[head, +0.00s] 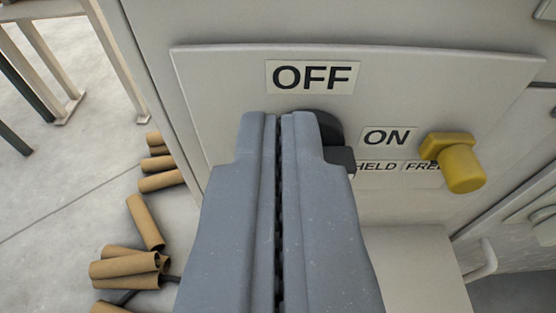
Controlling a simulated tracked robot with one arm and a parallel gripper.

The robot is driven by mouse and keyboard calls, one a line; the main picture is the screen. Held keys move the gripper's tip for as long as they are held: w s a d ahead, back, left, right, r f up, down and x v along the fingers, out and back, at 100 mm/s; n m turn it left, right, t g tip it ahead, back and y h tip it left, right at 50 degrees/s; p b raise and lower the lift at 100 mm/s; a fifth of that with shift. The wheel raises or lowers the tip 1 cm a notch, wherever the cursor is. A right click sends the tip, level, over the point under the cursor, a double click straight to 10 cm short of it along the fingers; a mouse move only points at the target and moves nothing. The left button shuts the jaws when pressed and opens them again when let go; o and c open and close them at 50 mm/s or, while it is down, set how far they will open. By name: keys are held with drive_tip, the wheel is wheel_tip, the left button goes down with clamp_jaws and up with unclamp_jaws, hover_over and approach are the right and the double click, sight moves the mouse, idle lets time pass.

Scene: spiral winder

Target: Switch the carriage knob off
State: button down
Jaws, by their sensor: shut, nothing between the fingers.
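A black knob (330,128) sits on the pale panel plate (220,75), below the OFF label (312,77) and left of the ON label (389,138). My gripper hides most of it. A dark block-like part (343,158) shows at the right of my fingers and appears to belong to it; which way the knob points I cannot tell. My gripper (278,118) is shut and empty, its tips in front of the knob's left side. Whether they touch it I cannot tell.
A yellow knob (462,166) sticks out right of the ON label, near the HELD (376,166) and FREE (423,167) labels. Several brown cardboard tubes (145,222) lie on the floor at left. A pale handle (483,262) is at lower right.

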drive_tip(key=b+x, duration=0.1)
drive_tip(key=x, duration=0.4)
drive_tip(key=shift+f, duration=0.2)
drive_tip(key=shift+s+f+b, duration=0.2)
drive_tip(key=shift+f+b, duration=0.5)
drive_tip(key=shift+f, duration=1.15)
